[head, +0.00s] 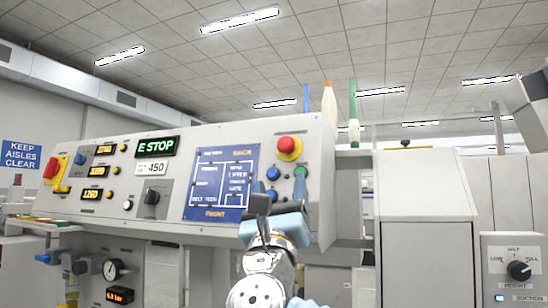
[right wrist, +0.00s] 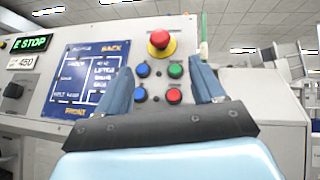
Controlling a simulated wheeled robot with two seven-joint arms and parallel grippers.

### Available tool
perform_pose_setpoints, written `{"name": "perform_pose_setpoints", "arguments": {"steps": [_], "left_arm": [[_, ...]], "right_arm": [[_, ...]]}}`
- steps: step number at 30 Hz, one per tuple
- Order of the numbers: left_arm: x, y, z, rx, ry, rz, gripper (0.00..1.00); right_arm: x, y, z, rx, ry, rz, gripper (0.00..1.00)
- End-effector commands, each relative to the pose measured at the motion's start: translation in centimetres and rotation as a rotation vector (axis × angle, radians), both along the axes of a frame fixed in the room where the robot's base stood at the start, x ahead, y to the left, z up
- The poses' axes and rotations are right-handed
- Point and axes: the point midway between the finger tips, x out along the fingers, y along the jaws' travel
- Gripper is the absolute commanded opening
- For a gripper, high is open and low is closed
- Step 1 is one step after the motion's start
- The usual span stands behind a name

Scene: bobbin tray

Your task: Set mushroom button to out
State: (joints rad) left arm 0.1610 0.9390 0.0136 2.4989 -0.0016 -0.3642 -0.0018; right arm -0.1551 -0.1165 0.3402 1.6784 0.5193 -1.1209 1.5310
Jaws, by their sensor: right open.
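The mushroom button has a red cap on a yellow collar and stands out from the upper right of the grey console panel; it shows in the head view (head: 286,144) and at the top middle of the right wrist view (right wrist: 159,38). My right gripper (head: 281,197) is below it in the head view, in front of the panel. In the right wrist view its two blue fingers (right wrist: 162,75) stand wide apart with nothing between them, and the button shows beyond and above the fingertips, apart from them. A green display (head: 156,146) reads "E STOP". My left gripper is not in view.
Small blue, green and red push buttons (right wrist: 158,82) sit below the mushroom button, seen between my fingers. A blue diagram plate (head: 222,183) is left of them. A red and yellow switch (head: 51,168) is at the console's far left. Coloured pointed sticks (head: 329,110) rise behind the console.

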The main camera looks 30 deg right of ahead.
Motion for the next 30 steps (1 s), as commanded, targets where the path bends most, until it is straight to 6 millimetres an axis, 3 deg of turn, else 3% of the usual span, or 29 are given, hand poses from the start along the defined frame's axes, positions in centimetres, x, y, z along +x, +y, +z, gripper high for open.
{"name": "perform_pose_setpoints", "arguments": {"steps": [9, 15, 30], "left_arm": [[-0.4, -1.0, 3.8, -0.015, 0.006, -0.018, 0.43], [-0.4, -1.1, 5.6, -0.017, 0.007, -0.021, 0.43], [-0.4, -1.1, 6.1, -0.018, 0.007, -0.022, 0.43]], "right_arm": [[4.3, -3.0, 5.4, -0.002, 0.005, -0.004, 0.68], [6.5, -4.6, 7.8, -0.003, 0.006, -0.002, 0.68], [7.5, -5.3, 8.6, -0.005, 0.006, -0.002, 0.67]]}}
